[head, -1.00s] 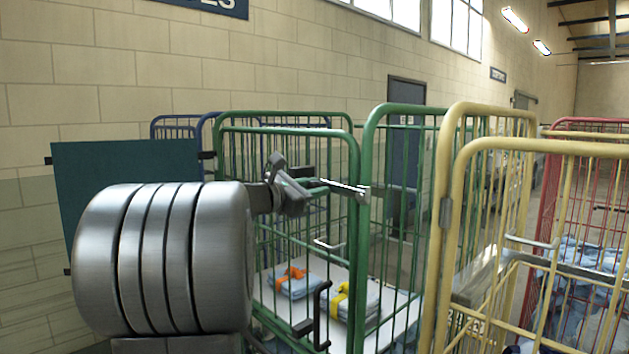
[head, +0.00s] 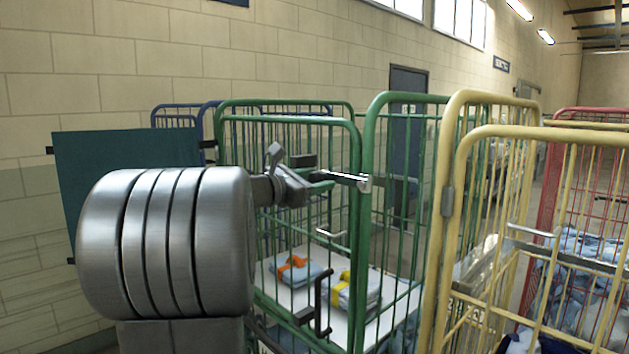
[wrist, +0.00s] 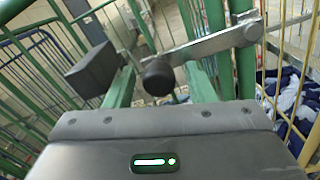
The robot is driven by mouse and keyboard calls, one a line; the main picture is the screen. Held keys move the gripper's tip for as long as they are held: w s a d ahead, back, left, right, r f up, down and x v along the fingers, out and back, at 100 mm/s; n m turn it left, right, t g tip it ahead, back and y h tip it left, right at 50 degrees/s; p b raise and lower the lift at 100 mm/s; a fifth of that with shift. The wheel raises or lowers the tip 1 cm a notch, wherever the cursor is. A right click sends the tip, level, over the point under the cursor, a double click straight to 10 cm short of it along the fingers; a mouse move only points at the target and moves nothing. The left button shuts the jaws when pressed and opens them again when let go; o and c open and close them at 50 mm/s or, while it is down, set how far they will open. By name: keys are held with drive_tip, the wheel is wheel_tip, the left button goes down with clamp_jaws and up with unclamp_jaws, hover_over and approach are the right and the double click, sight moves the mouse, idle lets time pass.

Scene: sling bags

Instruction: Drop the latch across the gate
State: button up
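The latch is a pale metal bar (head: 345,178) at the right edge of the green gate (head: 218,230) in the head view. It lies nearly level, its left end beside my gripper (head: 303,178). In the wrist view the latch (wrist: 208,46) runs from a pivot on a green post down-left to a round black knob (wrist: 157,77), which is in front of my gripper's palm. A dark block (wrist: 92,70) stands left of the knob, apart from it.
A yellow cage (head: 455,160) stands close on the right, with a red cage (head: 560,112) beyond. Folded bundles (head: 295,268) lie on a pale shelf (head: 385,300) inside the green cage. A teal board (head: 120,160) is at the left.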

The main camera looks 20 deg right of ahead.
drive_tip(key=shift+a, duration=0.1)
drive_tip(key=b+v, duration=0.3)
drive_tip(key=v, duration=1)
drive_tip(key=shift+s+a, duration=0.2)
drive_tip(key=shift+a, duration=0.1)
drive_tip(key=shift+d, duration=0.15)
drive_tip(key=p+x, duration=0.3)
drive_tip(key=x, duration=1)
drive_tip(key=shift+w+d, duration=0.2)
drive_tip(key=shift+d, duration=0.1)
drive_tip(key=shift+r, duration=0.1)
drive_tip(key=shift+a, duration=0.15)
